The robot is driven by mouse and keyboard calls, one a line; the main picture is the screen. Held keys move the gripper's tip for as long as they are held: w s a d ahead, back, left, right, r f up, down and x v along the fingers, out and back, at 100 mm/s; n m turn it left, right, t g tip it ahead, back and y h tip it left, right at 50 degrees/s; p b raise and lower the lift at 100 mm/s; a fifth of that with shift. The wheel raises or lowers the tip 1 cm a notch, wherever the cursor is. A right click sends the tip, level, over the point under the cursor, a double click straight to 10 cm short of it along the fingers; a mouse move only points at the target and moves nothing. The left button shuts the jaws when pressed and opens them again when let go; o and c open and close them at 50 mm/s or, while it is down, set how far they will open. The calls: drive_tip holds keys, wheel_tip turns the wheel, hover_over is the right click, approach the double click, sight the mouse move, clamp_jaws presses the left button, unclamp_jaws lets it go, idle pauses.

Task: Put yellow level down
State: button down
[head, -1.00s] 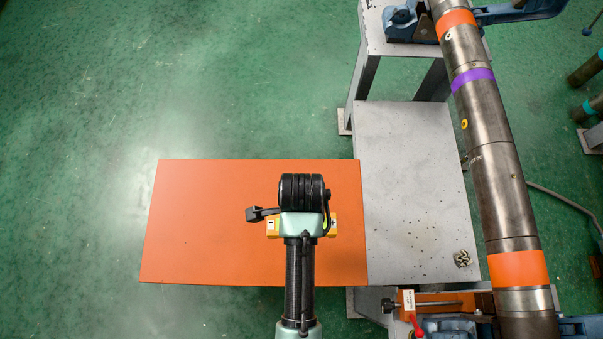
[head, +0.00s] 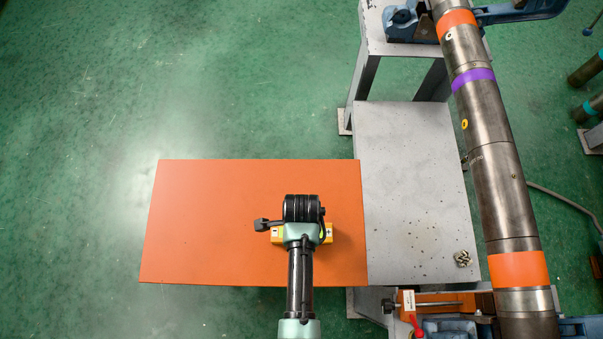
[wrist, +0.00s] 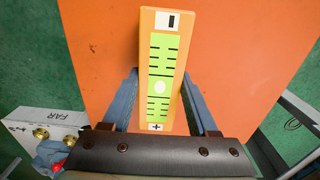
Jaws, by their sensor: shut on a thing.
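The yellow level (head: 328,233) is over the orange board (head: 210,220), mostly covered by my arm in the head view. In the wrist view the level (wrist: 176,62) has a yellow-orange body with a green marked face, a minus sign at the far end and a plus sign near my gripper. My gripper (wrist: 163,92) is shut on the level, with one blue-grey finger along each side. In the head view the fingers are hidden under the wrist. I cannot tell whether the level touches the board.
A grey metal table (head: 412,180) adjoins the board on the right. A long steel pipe (head: 490,160) with orange and purple bands runs along the right side, held in blue vises (head: 402,20). A small metal piece (head: 462,258) lies on the grey table. The board's left half is clear.

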drive_tip(key=shift+f, duration=0.15)
drive_tip(key=shift+c, duration=0.9)
unclamp_jaws()
